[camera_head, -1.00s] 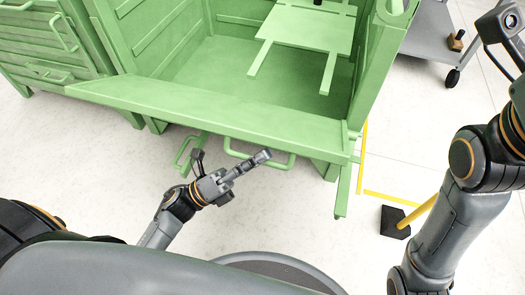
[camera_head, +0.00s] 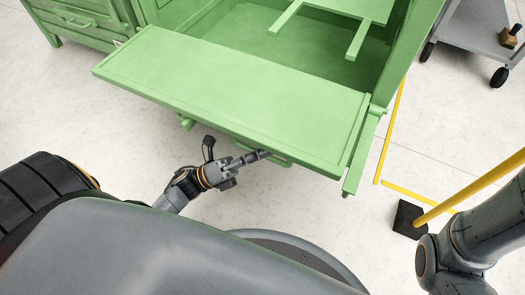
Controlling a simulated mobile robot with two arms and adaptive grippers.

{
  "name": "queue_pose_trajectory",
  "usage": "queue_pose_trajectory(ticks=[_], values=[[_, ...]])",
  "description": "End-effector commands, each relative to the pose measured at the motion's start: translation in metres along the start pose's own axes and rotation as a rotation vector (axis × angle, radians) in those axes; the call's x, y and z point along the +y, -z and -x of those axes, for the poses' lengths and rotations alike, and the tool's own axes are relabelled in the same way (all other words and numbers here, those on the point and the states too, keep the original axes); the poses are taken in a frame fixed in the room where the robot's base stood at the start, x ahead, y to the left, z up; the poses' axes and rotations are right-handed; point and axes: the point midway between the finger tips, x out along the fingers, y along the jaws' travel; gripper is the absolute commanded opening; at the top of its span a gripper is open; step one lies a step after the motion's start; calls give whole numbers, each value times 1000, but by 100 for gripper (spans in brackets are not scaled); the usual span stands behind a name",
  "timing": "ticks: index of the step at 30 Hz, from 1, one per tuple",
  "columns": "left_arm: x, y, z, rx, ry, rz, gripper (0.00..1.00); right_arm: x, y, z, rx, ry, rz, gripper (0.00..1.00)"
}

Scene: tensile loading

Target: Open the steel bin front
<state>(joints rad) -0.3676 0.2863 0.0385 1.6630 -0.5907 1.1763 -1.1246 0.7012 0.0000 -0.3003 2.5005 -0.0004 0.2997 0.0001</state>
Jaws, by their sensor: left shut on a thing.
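The green steel bin (camera_head: 420,45) stands ahead of me. Its front panel (camera_head: 240,90) is folded down and outward, tilted toward me, with its inner face showing and the bin's inside visible behind it. My left gripper (camera_head: 258,156) is under the panel's near edge, shut on the panel's green handle (camera_head: 280,162), which is mostly hidden by the panel and the fingers. My right gripper is out of view; only part of my right arm shows at the lower right.
A second green bin (camera_head: 75,20) stands at the upper left. A grey cart (camera_head: 475,30) on wheels is at the upper right. A yellow post (camera_head: 470,187) on a black base (camera_head: 405,218) stands at the right, by yellow floor lines. Pale floor lies between.

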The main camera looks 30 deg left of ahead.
Motion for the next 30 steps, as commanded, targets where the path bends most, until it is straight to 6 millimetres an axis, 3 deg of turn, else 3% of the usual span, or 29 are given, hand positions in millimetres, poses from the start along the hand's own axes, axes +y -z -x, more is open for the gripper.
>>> queue_pose_trajectory(ticks=[10,12,14,15,25,30], values=[[0,1,0,2,2,2,0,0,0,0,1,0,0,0],[0,1,0,2,2,2,22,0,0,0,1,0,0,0],[0,1,0,1,2,2,34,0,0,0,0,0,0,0],[0,1,0,1,2,2,36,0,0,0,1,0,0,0],[0,0,1,-1,2,0,36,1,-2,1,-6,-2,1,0],[1,0,18,-1,-3,2,36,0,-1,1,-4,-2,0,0]])
